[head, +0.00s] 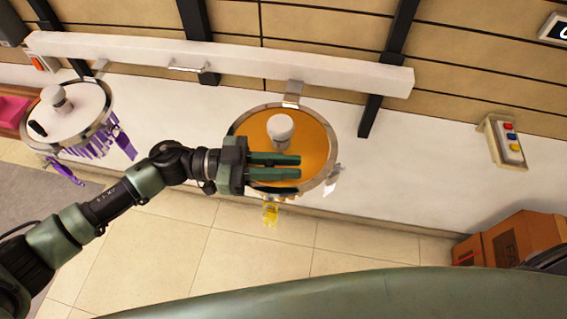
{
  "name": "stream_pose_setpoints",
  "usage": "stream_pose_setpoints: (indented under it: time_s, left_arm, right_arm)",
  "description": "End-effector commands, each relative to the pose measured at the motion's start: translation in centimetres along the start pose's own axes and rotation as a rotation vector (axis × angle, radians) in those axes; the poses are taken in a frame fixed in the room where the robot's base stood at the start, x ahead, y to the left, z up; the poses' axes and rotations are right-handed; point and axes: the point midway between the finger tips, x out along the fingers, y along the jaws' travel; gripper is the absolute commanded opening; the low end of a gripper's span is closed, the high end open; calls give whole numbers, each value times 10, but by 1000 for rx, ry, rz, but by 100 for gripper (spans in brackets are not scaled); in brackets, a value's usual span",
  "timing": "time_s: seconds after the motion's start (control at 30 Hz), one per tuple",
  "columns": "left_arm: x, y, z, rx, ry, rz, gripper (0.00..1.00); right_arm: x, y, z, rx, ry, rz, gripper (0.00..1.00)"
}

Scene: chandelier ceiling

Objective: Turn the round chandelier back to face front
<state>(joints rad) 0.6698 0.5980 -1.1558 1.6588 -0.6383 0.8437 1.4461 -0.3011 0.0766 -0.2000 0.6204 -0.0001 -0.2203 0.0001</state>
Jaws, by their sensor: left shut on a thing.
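The round chandelier (310,141) with an orange top, a metal rim and a white knob (280,129) hangs from a bracket on the white beam, right of centre. A yellow pendant (270,214) hangs below its near edge, and a pale piece hangs at its right side. My left gripper (298,166) reaches in from the left over the near half of the orange top and is shut on this chandelier. The exact point of contact is hidden. My right gripper is not in view.
A second chandelier (72,118), white-topped with purple crystals, hangs at the left. The white beam (225,59) runs along the wall behind both. A button box (507,139) is on the wall at the right. Cardboard boxes (520,238) stand lower right. The tiled floor between is clear.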

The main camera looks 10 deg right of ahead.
Motion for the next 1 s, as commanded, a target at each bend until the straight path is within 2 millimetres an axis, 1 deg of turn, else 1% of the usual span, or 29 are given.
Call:
stream_pose_setpoints:
  time_s: [0.03, 0.33, 0.37, 0.4, 0.43, 0.8, 0.87, 0.93, 1.0]
  left_arm:
    - [-1, -6, -4, 10, 3, -13, 0]
    - [-1, -7, -4, 12, 3, -15, 0]
    - [-1, -7, -5, 12, 3, -15, 25]
    - [-1, -6, -4, 12, 3, -14, 36]
    - [-1, -6, -4, 11, 3, -13, 38]
    - [-2, -3, -1, 5, 1, -7, 38]
    - [-5, -3, 0, 5, 0, -8, 38]
    - [-13, -4, 2, 6, -1, -8, 38]
    - [-25, -4, 3, 5, -2, -10, 38]
  right_arm:
    - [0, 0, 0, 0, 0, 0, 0]
    - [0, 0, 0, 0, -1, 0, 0]
    - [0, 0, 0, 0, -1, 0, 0]
    - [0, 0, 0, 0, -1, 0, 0]
    - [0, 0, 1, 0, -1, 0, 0]
    - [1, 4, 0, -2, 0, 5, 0]
    - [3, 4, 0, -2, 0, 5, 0]
    - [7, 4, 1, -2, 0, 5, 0]
    - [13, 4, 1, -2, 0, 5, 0]
